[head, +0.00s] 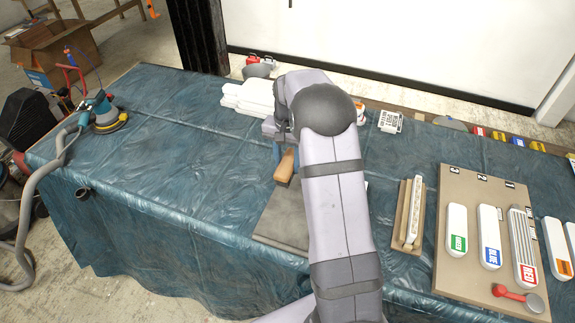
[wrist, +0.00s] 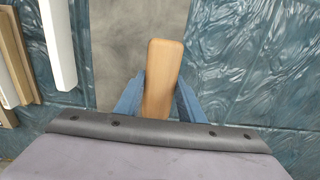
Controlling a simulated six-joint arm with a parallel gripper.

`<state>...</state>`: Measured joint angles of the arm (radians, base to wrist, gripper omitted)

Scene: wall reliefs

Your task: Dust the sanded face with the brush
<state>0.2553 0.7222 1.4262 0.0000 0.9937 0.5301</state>
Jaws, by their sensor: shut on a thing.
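My gripper (head: 281,153) is shut on the wooden handle of the brush (head: 286,166). In the wrist view the blue fingers (wrist: 158,98) stand on both sides of the brush's pale wooden handle (wrist: 160,75). Its bristles are not visible. The handle is over or beside a flat grey mat (head: 277,222), which also shows in the wrist view (wrist: 120,40); I cannot tell whether they touch. A long white piece (head: 413,211) rests in a wooden cradle (head: 401,205), to the right of my arm. No sanding marks show, so I cannot tell which face is sanded.
A sander (head: 106,118) with a grey hose stands at the left end of the blue sheet-covered table (head: 180,165). White blocks (head: 248,96) are stacked behind. At the right, a numbered board (head: 460,270) holds labelled white pieces and a red-handled tool (head: 510,293). The table's left middle is mostly clear.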

